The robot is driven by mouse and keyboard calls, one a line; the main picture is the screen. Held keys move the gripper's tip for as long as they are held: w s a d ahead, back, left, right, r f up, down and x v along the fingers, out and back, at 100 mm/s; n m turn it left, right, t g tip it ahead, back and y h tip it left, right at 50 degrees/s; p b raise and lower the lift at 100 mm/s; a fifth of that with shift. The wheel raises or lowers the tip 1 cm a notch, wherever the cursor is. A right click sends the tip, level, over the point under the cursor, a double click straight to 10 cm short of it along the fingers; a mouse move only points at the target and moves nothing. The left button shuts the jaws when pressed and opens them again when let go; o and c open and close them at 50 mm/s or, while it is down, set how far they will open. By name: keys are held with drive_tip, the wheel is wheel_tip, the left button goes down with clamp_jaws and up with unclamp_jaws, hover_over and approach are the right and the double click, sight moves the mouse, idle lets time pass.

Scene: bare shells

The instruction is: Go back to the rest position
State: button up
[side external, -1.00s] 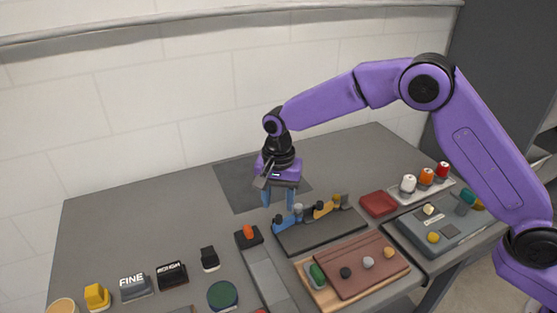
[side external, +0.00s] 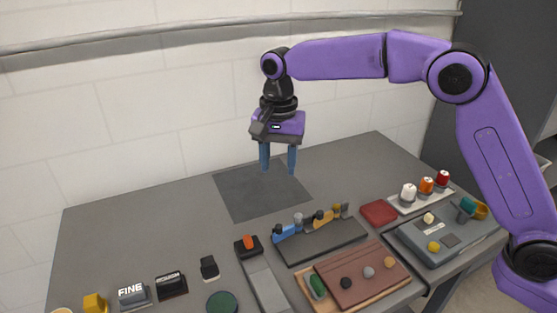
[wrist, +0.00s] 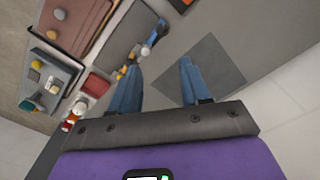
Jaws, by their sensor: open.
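My gripper (side external: 278,160) hangs with its fingers pointing down, raised well above the table, over the dark grey square mat (side external: 240,202). Its two blue fingers are apart with nothing between them. In the wrist view my gripper (wrist: 160,85) also shows open and empty, with the dark mat (wrist: 215,65) beyond the fingertips.
A dark tray (side external: 325,243) with blue and yellow pieces lies in front of the mat. A brown board (side external: 345,282) with several knobs, a red square dish (side external: 379,213), a row of spools (side external: 427,186) and a grey box (side external: 455,242) stand right. The table's back left is clear.

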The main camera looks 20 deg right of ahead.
idle(0.3)
drive_tip(key=s+d+f+n, duration=0.1)
drive_tip(key=s+d+n, duration=0.5)
drive_tip(key=s, duration=0.5)
drive_tip(key=s+d+f+n, duration=0.1)
drive_tip(key=s+d+n, duration=0.6)
drive_tip(key=s+d, duration=0.3)
drive_tip(key=s+d+f+n, duration=0.1)
drive_tip(key=s+d+n, duration=0.5)
drive_tip(key=s, duration=0.8)
drive_tip(key=shift+d+f+n, duration=0.35)
drive_tip(key=shift+d+n, duration=0.05)
drive_tip(key=shift+d, duration=0.65)
